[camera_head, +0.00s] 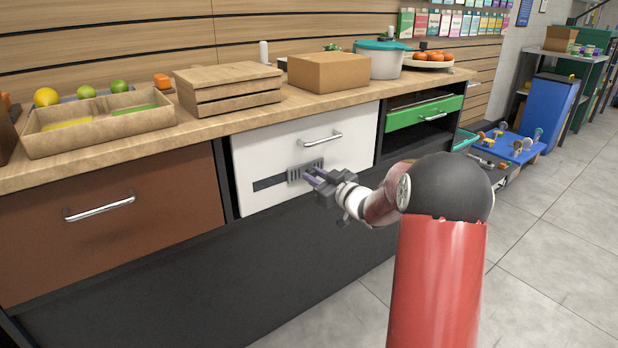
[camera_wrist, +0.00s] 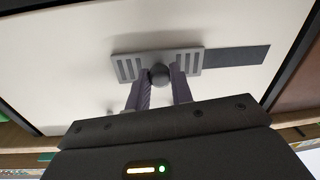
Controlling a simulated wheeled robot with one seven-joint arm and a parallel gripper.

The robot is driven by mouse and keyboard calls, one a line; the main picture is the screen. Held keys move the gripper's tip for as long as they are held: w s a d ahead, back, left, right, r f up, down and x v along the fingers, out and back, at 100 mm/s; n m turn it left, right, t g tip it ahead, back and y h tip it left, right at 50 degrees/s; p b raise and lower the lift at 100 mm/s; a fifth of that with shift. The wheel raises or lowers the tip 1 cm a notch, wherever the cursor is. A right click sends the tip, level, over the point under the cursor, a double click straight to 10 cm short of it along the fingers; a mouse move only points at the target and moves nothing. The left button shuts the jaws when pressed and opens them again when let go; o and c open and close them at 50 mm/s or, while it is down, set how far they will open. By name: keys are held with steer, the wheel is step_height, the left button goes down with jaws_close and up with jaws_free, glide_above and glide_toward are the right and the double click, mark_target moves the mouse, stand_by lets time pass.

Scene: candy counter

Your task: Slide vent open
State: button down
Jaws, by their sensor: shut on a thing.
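The vent slider is a grey slotted plate (camera_head: 306,171) on the white drawer front (camera_head: 270,155). A dark strip-shaped opening (camera_head: 268,184) shows to its left in the head view. In the wrist view the vent plate (camera_wrist: 128,66) has a dark round knob (camera_wrist: 159,75) at its middle, and the dark opening (camera_wrist: 237,56) runs to its right. My gripper (camera_head: 313,179) is at the plate. In the wrist view my gripper's two fingers (camera_wrist: 160,82) stand on either side of the knob, shut on it.
A metal bar handle (camera_head: 323,139) sits above the vent on the white front. A brown drawer (camera_head: 105,215) is to the left and a green drawer (camera_head: 424,112) to the right. The wooden counter (camera_head: 215,127) above carries crates and a pot. Grey floor (camera_head: 545,230) is clear at right.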

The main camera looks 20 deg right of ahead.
steer(key=shift+d+r, duration=0.1)
steer(key=shift+d, duration=0.1)
steer(key=c, duration=1.2)
jaws_free()
steer(key=v, duration=0.7)
steer(key=shift+s, duration=0.35)
steer(key=shift+d, duration=0.1)
steer(key=s+a+r+m+g+h, duration=0.4)
steer(key=s+r+m+h, duration=0.15)
steer(key=s+h, duration=0.5)
steer(key=s+a+f+g+y, duration=0.2)
steer(key=s+a, duration=0.3)
steer(key=s, duration=0.6)
steer(key=s+a+f+g+y, duration=0.1)
steer(key=s+a+f+g, duration=0.2)
steer(key=s, duration=0.9)
steer(key=shift+s+a+f+m+g+y, duration=0.15)
steer(key=shift+s+a+m+g+y, duration=0.15)
steer(key=shift+a+g, duration=0.75)
